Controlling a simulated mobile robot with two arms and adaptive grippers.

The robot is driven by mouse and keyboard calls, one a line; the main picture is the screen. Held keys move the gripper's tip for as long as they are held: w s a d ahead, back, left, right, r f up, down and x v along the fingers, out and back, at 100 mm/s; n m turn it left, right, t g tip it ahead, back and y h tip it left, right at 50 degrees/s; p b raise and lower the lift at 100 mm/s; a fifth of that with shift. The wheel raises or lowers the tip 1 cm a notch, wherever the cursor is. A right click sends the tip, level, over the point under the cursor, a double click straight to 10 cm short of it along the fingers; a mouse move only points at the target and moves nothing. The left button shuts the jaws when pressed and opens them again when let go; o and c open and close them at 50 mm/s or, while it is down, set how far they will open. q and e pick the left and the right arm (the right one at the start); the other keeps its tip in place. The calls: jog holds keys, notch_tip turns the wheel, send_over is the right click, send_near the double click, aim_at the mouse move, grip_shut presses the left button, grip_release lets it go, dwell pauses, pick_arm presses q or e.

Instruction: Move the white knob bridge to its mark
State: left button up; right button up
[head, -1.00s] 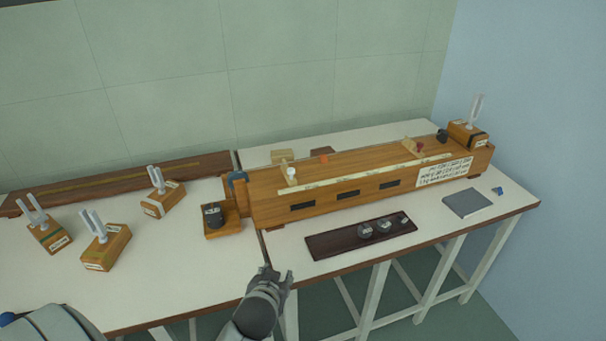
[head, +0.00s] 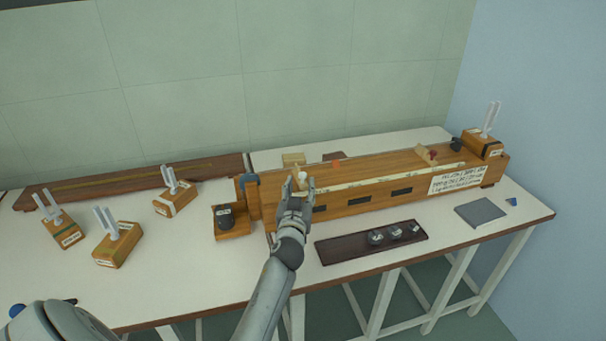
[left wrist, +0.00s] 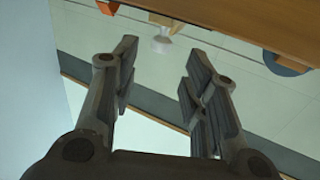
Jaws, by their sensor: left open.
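The white knob bridge (head: 293,159) is a small pale wooden piece on the long wooden box (head: 372,196), near its left end. Its white knob (head: 302,176) shows between my left gripper's fingers in the head view. My left gripper (head: 300,187) is open, in front of the box's left part and overlapping it. In the left wrist view the white knob (left wrist: 162,43) lies ahead, beyond the gap between the open fingertips (left wrist: 157,68); I see no contact. My right gripper is not in view.
A dark tray (head: 335,249) with round weights is in front. Several forked wooden blocks (head: 118,245) stand left. A grey book (head: 481,212) lies at right. Bare white tabletop lies front left.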

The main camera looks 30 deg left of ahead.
aim_at(303, 176)
pick_arm(q)
jog(key=x, duration=0.7)
jog(key=shift+w+a, duration=0.1)
jog(key=shift+w, duration=0.05)
grip_shut()
